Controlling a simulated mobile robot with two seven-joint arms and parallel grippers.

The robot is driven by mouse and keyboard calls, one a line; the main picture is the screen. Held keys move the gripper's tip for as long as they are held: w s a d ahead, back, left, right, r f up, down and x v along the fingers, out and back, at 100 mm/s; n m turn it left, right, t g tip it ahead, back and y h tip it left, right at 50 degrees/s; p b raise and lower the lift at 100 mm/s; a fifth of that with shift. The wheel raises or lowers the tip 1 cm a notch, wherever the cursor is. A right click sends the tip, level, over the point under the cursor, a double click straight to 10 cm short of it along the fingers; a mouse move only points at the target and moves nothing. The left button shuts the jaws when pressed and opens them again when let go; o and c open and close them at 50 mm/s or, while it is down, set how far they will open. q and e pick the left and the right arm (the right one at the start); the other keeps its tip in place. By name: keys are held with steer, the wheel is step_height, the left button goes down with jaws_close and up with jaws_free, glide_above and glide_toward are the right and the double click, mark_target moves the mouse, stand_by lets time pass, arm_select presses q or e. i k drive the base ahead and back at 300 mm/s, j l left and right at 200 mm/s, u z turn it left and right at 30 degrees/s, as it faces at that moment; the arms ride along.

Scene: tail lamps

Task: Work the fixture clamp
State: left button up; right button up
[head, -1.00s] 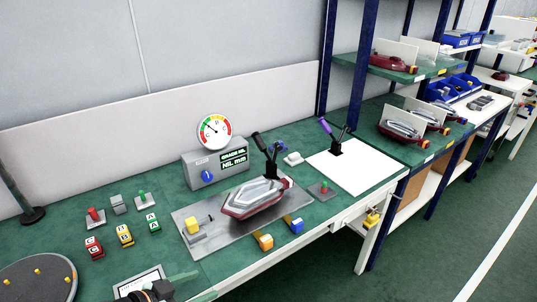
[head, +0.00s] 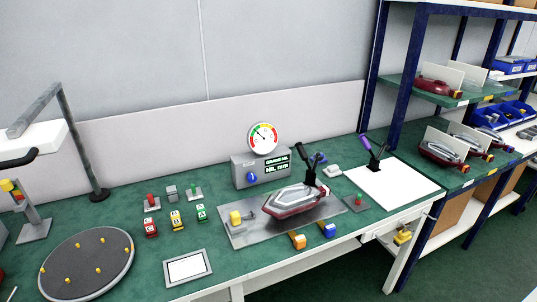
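A tail lamp (head: 298,202) with a dark red rim and clear lens lies on a grey metal fixture plate (head: 240,232) in the middle of the bench. A toggle clamp with a black handle (head: 311,157) stands at the lamp's back right edge, its handle raised and tilted. I cannot tell whether its tip touches the lamp. A yellow block (head: 236,218) sits at the plate's left. Neither of my grippers shows in the head view.
A grey gauge box (head: 260,168) with a dial stands behind the plate. Orange (head: 298,240) and blue (head: 328,230) blocks lie at its front edge. A round turntable (head: 88,268), a framed panel (head: 187,268) and small coloured blocks are left. Shelving (head: 400,70) stands right.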

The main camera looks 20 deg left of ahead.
mark_target(300, 149)
steer(key=i+l+u, duration=0.1)
steer(key=u, duration=0.3)
steer(key=i+l+u, duration=0.1)
steer(key=u, duration=0.3)
steer(key=l+u, duration=0.35)
steer(key=i+l+u, duration=0.1)
steer(key=l+u, duration=0.5)
steer(key=l, duration=0.15)
steer(key=l+u, duration=0.25)
steer(key=l, duration=0.65)
steer(key=k+l, duration=0.1)
steer(key=l, duration=1.45)
steer(key=z, duration=1.8)
steer(key=k+j+z, duration=0.15)
steer(key=z, duration=0.25)
steer(key=k+j+z, duration=0.15)
steer(key=z, duration=0.2)
